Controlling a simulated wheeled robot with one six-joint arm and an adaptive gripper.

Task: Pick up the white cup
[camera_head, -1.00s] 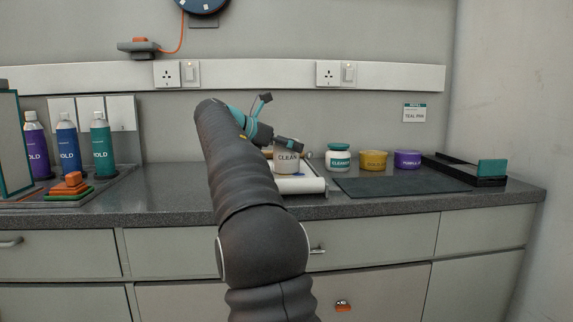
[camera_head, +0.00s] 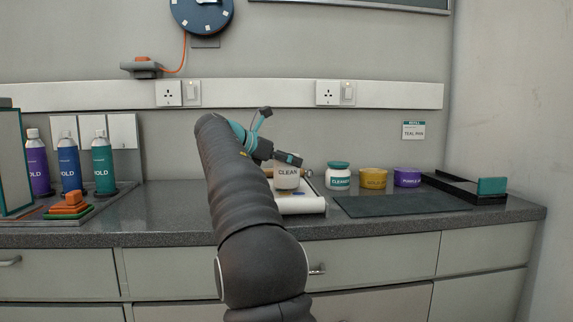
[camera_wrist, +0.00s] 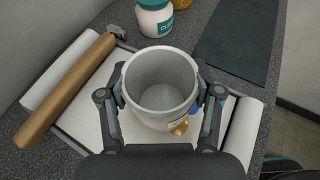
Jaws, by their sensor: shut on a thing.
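The white cup (camera_head: 287,179), marked "CLEAN", is upright at the end of my arm in the head view. In the wrist view the cup (camera_wrist: 160,84) is seen from above, open and empty inside. My gripper (camera_wrist: 161,98) has one finger on each side of the cup and is shut on it. In the head view my gripper (camera_head: 289,160) is at the cup's upper part, partly hidden by my arm. A tray with white paper (camera_wrist: 86,121) lies below the cup. I cannot tell whether the cup's base touches it.
A brown roll (camera_wrist: 62,92) and white rolls lie along the tray. A "CLEANER" jar (camera_head: 338,177), a gold tub (camera_head: 373,179) and a purple tub (camera_head: 407,177) stand to the right, behind a dark mat (camera_head: 400,205). Spray bottles (camera_head: 103,165) stand at the left.

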